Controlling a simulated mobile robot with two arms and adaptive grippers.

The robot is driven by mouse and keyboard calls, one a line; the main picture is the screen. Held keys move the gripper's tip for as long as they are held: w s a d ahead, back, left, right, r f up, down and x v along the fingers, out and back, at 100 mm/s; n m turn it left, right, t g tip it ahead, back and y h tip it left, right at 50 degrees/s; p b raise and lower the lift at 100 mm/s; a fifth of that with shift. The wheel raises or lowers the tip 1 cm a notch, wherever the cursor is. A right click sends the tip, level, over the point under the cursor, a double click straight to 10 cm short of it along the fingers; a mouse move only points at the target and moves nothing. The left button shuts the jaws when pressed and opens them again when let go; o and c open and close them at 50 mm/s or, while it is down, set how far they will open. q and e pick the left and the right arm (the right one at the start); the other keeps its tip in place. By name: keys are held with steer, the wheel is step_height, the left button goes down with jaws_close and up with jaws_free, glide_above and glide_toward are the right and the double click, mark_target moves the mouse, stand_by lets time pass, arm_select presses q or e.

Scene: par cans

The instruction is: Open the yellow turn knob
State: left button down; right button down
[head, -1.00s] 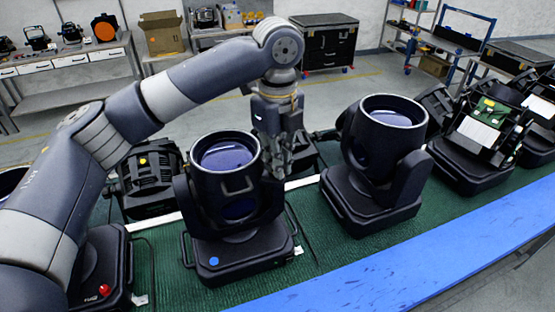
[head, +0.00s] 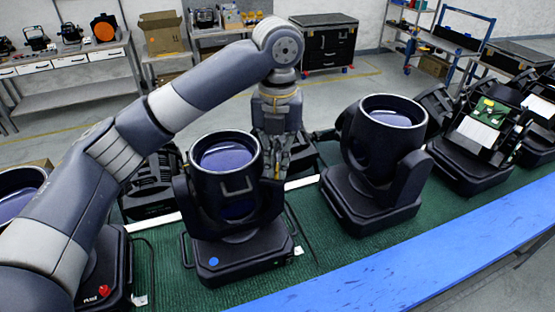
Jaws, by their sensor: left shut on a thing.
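A black par can (head: 228,205) with a dark blue lens stands upright in its yoke on the green mat, near the middle. My left gripper (head: 274,168) points down at the can's right rear side, with its fingers next to the yoke. It is shut on a small part there, which the fingers and the can mostly hide. I cannot make out a yellow knob between the fingers. My left arm covers the spot on the fixture behind (head: 150,188) where a yellow knob showed earlier. My right gripper is not in view.
Another par can (head: 378,150) stands to the right, with opened fixtures (head: 482,133) beyond it. A can with a red knob (head: 103,291) is partly under my arm at left. A blue strip (head: 400,265) edges the green mat (head: 310,240).

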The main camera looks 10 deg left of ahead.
arm_select(q)
steer(key=shift+r+m, duration=0.1)
steer(key=shift+m, duration=0.5)
steer(key=c, duration=1.8)
jaws_free()
steer(key=shift+o, duration=0.2)
steer(key=shift+r, duration=0.45)
step_height(320, 180, up, 11)
steer(key=shift+s+f, duration=0.1)
